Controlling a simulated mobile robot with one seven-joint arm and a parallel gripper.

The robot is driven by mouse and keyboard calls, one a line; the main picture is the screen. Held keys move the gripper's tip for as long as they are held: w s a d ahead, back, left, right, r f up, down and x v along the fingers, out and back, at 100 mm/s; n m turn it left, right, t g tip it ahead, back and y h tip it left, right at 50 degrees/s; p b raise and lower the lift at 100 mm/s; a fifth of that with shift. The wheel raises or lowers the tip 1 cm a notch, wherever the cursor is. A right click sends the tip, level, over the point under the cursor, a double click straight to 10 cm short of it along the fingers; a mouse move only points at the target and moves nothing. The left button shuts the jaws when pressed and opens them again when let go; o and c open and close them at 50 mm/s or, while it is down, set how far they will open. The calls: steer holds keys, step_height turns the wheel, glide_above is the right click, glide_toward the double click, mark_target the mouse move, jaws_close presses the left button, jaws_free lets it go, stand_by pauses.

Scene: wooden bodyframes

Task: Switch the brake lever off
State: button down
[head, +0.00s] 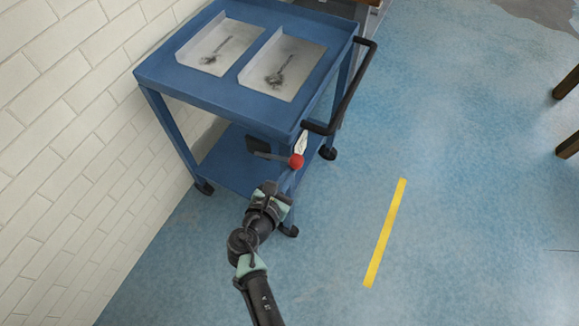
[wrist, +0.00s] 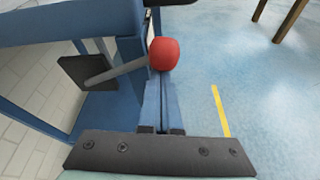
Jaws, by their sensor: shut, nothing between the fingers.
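The brake lever is a grey rod (wrist: 115,70) with a red knob (wrist: 164,54) at its end. It comes out of a dark plate (wrist: 80,72) at the cart's corner, and the rod slopes up to the right in the wrist view. In the head view the red knob (head: 296,161) is below the near corner of the blue cart's top. My gripper (head: 271,187) is just below and left of the knob, with its fingers shut and empty. In the wrist view my gripper (wrist: 162,84) points toward the knob; whether it touches it, I cannot tell.
The blue cart (head: 160,75) stands beside a white brick wall (head: 60,110), with two grey trays (head: 268,85) on top. A black handle (head: 352,88) sticks out at its right. Blue floor with a yellow stripe (head: 385,235) is clear to the right.

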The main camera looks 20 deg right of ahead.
steer(key=shift+w+a+r+n+p, duration=0.15)
steer(key=shift+r+n+p, duration=0.25)
steer(key=shift+r+p, duration=0.3)
steer(key=shift+w+r+p, duration=0.1)
steer(key=shift+r+p, duration=0.25)
steer(key=shift+r, duration=0.05)
steer(key=shift+w+a+r, duration=0.1)
steer(key=shift+w+r, duration=0.1)
step_height(320, 180, down, 5)
steer(key=b, duration=0.4)
steer(key=p+v, duration=0.3)
steer(key=v, duration=0.7)
steer(key=shift+r, duration=0.25)
steer(key=shift+a, duration=0.1)
